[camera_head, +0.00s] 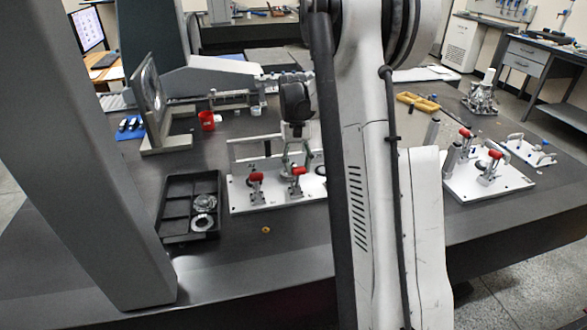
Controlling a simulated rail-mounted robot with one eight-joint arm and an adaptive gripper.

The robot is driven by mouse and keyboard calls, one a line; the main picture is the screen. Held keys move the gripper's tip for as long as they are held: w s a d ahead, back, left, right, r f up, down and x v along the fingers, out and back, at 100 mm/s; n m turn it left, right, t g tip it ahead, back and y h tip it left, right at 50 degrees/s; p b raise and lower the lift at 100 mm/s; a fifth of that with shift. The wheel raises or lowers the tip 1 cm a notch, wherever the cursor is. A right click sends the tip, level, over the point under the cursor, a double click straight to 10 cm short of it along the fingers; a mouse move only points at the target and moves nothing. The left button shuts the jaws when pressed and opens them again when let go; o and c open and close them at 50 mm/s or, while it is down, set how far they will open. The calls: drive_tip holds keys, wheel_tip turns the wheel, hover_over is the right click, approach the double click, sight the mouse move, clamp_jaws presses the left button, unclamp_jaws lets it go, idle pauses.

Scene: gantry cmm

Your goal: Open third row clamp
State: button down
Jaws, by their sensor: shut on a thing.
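A white fixture plate (280,201) on the left carries toggle clamps with red handles. One red-handled clamp (256,187) stands at the plate's left, and another clamp (297,182) stands right of it. My gripper (296,150) points down over the back of this plate, behind the second clamp. It is shut on a clamp part, but its fingertips are small and the held part is hard to make out. My arm hides the plate's right end.
A second white plate (510,186) with red-handled clamps and grey cylinders stands right. A black tray (177,214) with metal rings lies left of the first plate.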

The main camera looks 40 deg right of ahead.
drive_tip(key=shift+f, duration=0.1)
drive_tip(key=c, duration=1.2)
unclamp_jaws()
drive_tip(key=v, duration=1.2)
